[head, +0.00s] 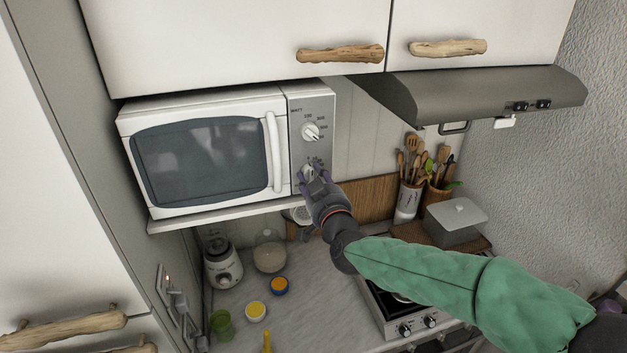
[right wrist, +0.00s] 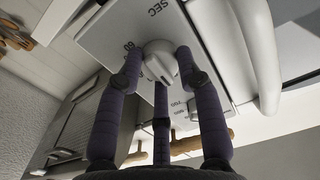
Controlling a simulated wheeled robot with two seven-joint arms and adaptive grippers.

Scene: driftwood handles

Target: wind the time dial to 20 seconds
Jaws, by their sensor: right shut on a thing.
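The white microwave (head: 215,150) stands on a shelf with its door shut. The time dial (right wrist: 160,64) is a white round knob on the grey control panel (right wrist: 110,28), with "SEC" and "60" printed near it. In the head view my right gripper (head: 310,177) is at the lower part of the panel and mostly hides the time dial. In the right wrist view my right gripper (right wrist: 158,75) has its purple fingers around the knob, shut on it. The pointer's exact setting cannot be read. My left gripper is not in view.
The watt dial (head: 310,132) sits above the time dial, and the door handle (head: 273,152) is just left of the panel. Cabinets with driftwood handles (head: 340,54) and a range hood (head: 480,95) are overhead. Jars and a blender (head: 222,265) stand on the counter below.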

